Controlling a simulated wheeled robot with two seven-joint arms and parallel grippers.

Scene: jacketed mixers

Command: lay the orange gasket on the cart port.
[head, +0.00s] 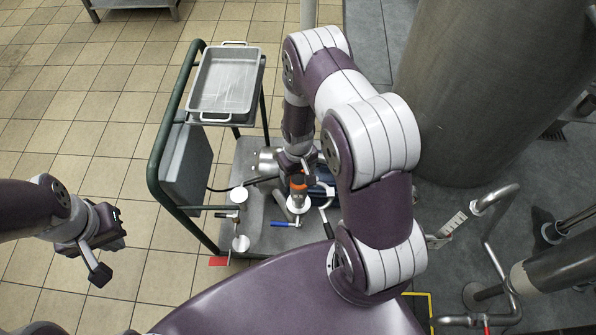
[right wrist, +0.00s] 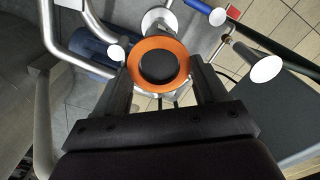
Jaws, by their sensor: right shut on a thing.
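The orange gasket (right wrist: 160,43) is a flat ring with a dark middle, gripped between the two fingertips of my right gripper (right wrist: 160,78). In the head view the gasket (head: 298,184) shows small at the end of the right arm, above the cart. A pale round port face (head: 298,205) is just below it in that view. The right wrist view shows a pale flange (right wrist: 158,18) just beyond the ring, apart from it in the picture; I cannot tell the height gap. My left gripper (head: 108,250) is empty, its fingers apart, over the floor at the left.
The cart (head: 262,236) has a green rail (head: 157,165) and a metal tray (head: 225,80) on top. Other pale discs (head: 238,195) (head: 240,243) stand beside the port, with a blue-handled valve (head: 285,224). A large tank (head: 490,90) and pipes (head: 490,250) stand at right. Floor at left is clear.

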